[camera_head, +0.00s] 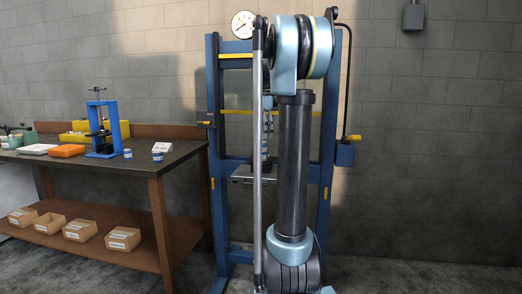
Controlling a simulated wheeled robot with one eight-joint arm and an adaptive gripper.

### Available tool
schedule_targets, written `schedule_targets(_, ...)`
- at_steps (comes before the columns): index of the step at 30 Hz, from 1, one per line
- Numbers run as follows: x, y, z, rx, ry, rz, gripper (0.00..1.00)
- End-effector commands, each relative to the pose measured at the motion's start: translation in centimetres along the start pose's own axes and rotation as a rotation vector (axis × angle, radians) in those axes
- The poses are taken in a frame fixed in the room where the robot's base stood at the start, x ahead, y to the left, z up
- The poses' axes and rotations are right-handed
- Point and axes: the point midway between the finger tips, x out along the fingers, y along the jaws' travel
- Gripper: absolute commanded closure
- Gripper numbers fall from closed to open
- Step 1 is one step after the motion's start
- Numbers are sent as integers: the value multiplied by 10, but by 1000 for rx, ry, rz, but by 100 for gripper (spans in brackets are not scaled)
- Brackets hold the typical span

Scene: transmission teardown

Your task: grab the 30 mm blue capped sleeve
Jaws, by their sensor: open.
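A small blue and white cylinder (127,153) stands upright on the workbench, just right of the blue bench press. It looks like a capped sleeve, but its size cannot be read. A second small piece with blue on it (157,157) stands near the bench's right end, beside or under a white card; its shape is unclear. My gripper cannot be made out in this view. My own arm fills the middle of the picture and hides part of what is behind it.
The wooden workbench (100,171) carries a blue bench press (104,130), an orange tray (67,151), a white tray (38,149) and yellow bins (80,126). Several cardboard boxes (123,239) lie on its lower shelf. A tall blue press frame (216,150) stands behind my arm. Floor at right is clear.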

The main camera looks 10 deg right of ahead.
Motion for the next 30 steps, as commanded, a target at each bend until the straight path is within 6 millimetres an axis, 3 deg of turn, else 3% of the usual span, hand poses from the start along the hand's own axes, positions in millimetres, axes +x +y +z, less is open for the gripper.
schedule_targets(8,18,0,-1,0,0,0,40)
schedule_targets(18,59,0,-4,0,0,0,40)
schedule_targets(28,66,0,-4,0,0,0,40)
schedule_targets(29,66,0,-4,0,0,0,43)
schedule_targets(30,66,0,-4,0,0,0,52)
